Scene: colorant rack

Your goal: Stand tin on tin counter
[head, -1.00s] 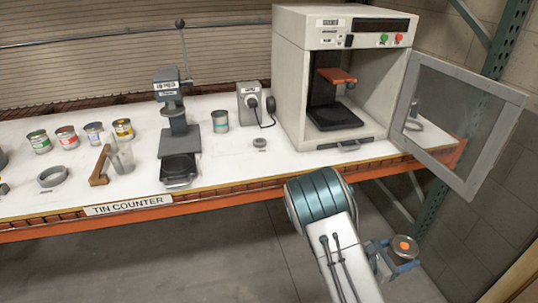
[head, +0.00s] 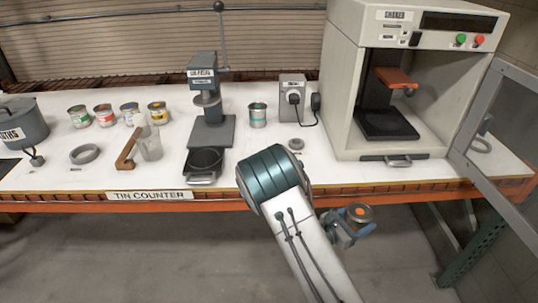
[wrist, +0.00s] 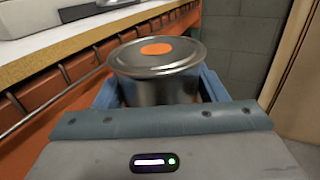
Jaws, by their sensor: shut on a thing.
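A metal tin (wrist: 152,88) with an orange dot on its lid is held upright between the blue fingers of my gripper (wrist: 157,95) in the wrist view. In the head view the tin (head: 361,213) and my gripper (head: 350,225) are in front of and below the front edge of the tin counter. The tin counter (head: 80,178) is a white-topped bench with an orange beam and a "TIN COUNTER" label (head: 150,195). My arm hides a part of the counter's front edge.
A press (head: 209,130), a teal-labelled can (head: 257,115), a plugged box (head: 292,92) and a small ring (head: 296,143) stand on the counter. The large cabinet (head: 343,90) has its door (head: 495,125) swung open at right. Several coloured cans and a clear cup (head: 149,143) are left. Bare white top shows between them.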

